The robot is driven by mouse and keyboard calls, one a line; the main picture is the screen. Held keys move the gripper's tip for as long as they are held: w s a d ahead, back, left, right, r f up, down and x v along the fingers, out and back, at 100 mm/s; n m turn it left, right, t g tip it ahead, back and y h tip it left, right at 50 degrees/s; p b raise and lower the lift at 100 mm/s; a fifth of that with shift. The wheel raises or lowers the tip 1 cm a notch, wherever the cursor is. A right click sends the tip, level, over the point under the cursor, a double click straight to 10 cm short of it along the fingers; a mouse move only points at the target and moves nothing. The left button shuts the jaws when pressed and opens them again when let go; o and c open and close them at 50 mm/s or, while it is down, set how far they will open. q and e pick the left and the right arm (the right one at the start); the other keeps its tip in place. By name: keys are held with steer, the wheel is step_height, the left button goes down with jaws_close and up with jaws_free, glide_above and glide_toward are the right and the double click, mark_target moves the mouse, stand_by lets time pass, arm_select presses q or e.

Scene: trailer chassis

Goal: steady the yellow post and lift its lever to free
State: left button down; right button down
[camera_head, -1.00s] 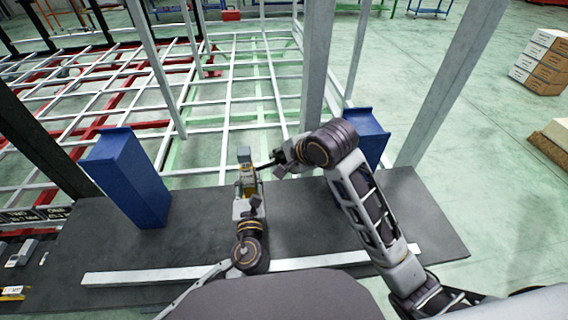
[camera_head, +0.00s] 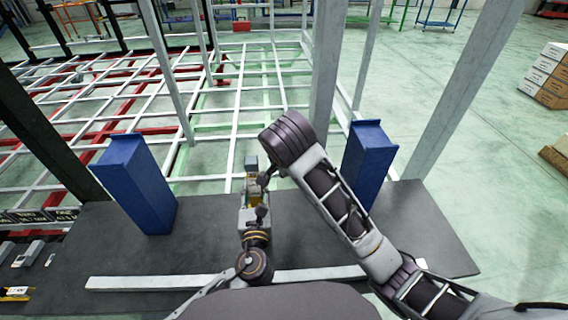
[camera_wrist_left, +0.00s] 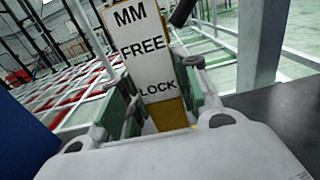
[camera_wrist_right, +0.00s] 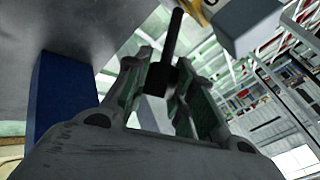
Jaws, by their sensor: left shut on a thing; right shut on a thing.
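The yellow post (camera_head: 256,199) stands upright near the middle of the dark platform, with a grey block on top. In the left wrist view its yellow part (camera_wrist_left: 170,116) carries a white plate (camera_wrist_left: 143,50) reading MM, FREE and LOCK. My left gripper (camera_head: 255,214) is shut on the post from the near side, its green pads on both sides. The dark lever (camera_wrist_right: 174,38) is a thin rod in the right wrist view. My right gripper (camera_wrist_right: 163,88) is shut on its thicker dark end. In the head view my right wrist partly hides this grip; the lever's exact setting is unclear.
Blue columns (camera_head: 137,185) (camera_head: 368,162) stand left and right of the post on the dark platform (camera_head: 205,246). A pale bar (camera_head: 150,281) lies along the near edge. Grey uprights and a white chassis grid are behind. Stacked boxes stand far right.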

steer(key=shift+a+f, duration=0.1)
steer(key=shift+f, duration=0.05)
steer(key=c, duration=1.6)
jaws_free()
steer(key=shift+o, duration=0.7)
steer(key=shift+d, duration=0.2)
